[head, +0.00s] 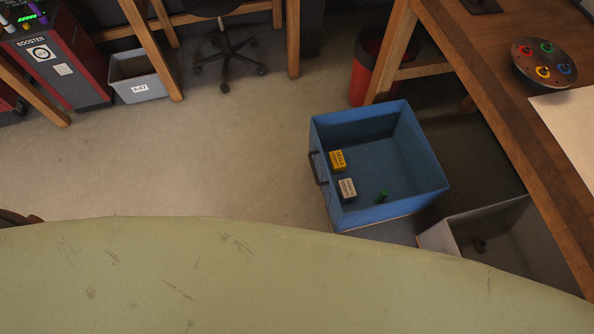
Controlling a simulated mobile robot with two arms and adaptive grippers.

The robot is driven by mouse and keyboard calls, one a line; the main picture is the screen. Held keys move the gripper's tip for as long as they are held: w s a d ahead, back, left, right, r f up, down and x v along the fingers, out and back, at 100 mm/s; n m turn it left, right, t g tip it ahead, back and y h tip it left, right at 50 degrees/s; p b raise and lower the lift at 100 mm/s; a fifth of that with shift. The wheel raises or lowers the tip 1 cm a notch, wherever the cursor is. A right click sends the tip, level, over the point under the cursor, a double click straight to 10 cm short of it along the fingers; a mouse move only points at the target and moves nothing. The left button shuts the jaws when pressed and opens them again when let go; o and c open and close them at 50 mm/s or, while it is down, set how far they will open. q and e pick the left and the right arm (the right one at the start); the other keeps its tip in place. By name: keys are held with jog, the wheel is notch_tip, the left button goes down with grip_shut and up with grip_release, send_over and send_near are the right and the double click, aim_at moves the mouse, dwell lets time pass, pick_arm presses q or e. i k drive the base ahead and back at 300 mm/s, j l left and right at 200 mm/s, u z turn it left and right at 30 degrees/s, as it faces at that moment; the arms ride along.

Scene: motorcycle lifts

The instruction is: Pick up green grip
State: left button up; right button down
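A small dark green object (383,197), which looks like the green grip, stands or leans inside a blue open bin (420,187), near the bin's front wall. It is too small to make out its exact shape. A yellow box (338,160) and a white-grey box (347,188) lie in the same bin, to its left. Neither of my grippers shows in the head view.
A grey bin (470,222) with a small dark item stands right of the blue bin. A wooden table (482,58) holds a round tray (522,72) of coloured pieces. A red waste bin (361,82) stands behind. The floor (200,165) left of the blue bin is clear.

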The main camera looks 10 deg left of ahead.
aim_at(377, 200)
jog(key=z, duration=0.8)
